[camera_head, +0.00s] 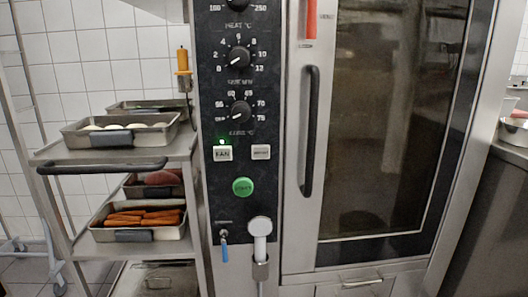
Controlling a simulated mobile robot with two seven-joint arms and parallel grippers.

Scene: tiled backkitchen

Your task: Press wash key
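The oven's black control panel (239,190) stands upright in the middle of the camera_head view. Two small white keys sit side by side below the lowest dial. The left key (222,153) seems to read FAN, and a small green light glows just above it. The right key (261,152) has a label too small to read surely; it may be the wash key. A round green button (242,187) is below them. Neither of my grippers is in view, and nothing covers the keys.
A glass oven door with a vertical handle (309,132) is right of the panel. A hand shower (260,240) hangs below. At left a metal cart with a dark push handle (102,167) carries food trays. A steel counter is at the right edge.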

